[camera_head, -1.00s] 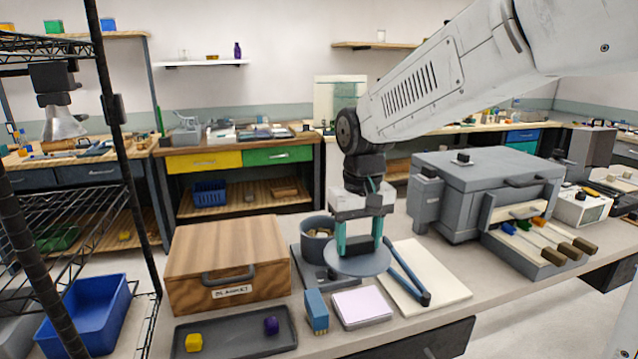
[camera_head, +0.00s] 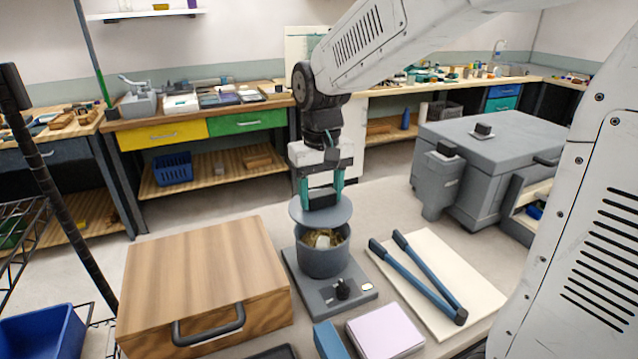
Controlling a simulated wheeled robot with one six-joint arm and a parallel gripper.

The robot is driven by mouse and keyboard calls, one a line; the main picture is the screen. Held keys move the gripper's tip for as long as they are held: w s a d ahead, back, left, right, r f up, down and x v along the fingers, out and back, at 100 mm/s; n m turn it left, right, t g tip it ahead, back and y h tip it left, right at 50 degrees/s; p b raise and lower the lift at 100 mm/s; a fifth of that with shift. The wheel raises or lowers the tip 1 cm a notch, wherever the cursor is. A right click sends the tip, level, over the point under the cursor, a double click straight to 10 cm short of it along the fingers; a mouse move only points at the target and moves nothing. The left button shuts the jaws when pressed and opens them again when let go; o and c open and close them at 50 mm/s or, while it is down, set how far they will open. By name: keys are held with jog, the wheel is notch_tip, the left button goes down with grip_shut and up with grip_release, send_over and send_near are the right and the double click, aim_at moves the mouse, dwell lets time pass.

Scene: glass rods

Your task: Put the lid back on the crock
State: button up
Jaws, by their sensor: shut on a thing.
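The crock (camera_head: 324,261) is a dark grey round pot, open at the top, with yellowish and pale contents showing inside. It stands on a grey base (camera_head: 313,297) with a dark knob. My gripper (camera_head: 321,197) is shut on the dark handle of the lid (camera_head: 320,214), a flat grey-blue disc. The lid is held roughly level above the crock, toward its far side. A gap shows between the lid and the near part of the rim. The far part of the rim is hidden behind the lid.
A wooden box (camera_head: 205,270) with a dark handle stands left of the crock. Blue tongs (camera_head: 428,280) lie on a cream board (camera_head: 470,275) to the right. A lilac pad (camera_head: 384,331) and blue block (camera_head: 330,341) are in front. A grey machine (camera_head: 500,150) stands at the right.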

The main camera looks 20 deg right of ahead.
aim_at(323, 205)
jog(key=f, duration=0.3)
jog(key=shift+d+f, duration=0.25)
jog(key=shift+f, duration=0.45)
jog(key=shift+s+f, duration=0.1)
jog(key=shift+f, duration=0.5)
dwell(1.0)
jog(key=o, duration=0.8)
jog(key=shift+c, duration=0.2)
jog(key=shift+r, duration=5.55)
